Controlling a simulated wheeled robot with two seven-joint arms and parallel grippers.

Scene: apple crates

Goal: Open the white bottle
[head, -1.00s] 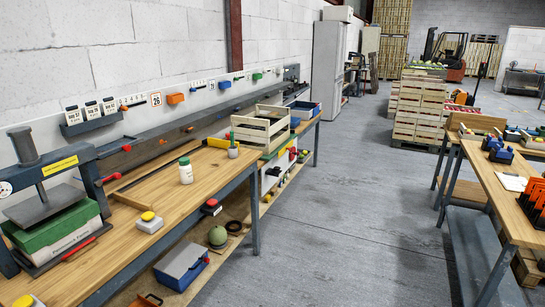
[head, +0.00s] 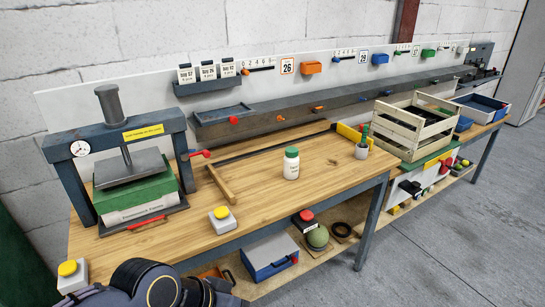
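The white bottle (head: 291,166) stands upright on the wooden workbench (head: 260,190), right of the middle of the bare wooden top. It has a green cap (head: 291,152), which is on the bottle, and a label on its front. A dark part of my own arm shows at the bottom left of the head view, in front of the bench edge. Neither gripper's fingers can be seen, and nothing touches the bottle.
A press (head: 120,155) stands at the bench's left. A wooden T-shaped tool (head: 221,184) and a yellow-button box (head: 222,219) lie left of the bottle. A small pot (head: 362,150) and a slatted crate (head: 402,144) stand to the right. The wood around the bottle is clear.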

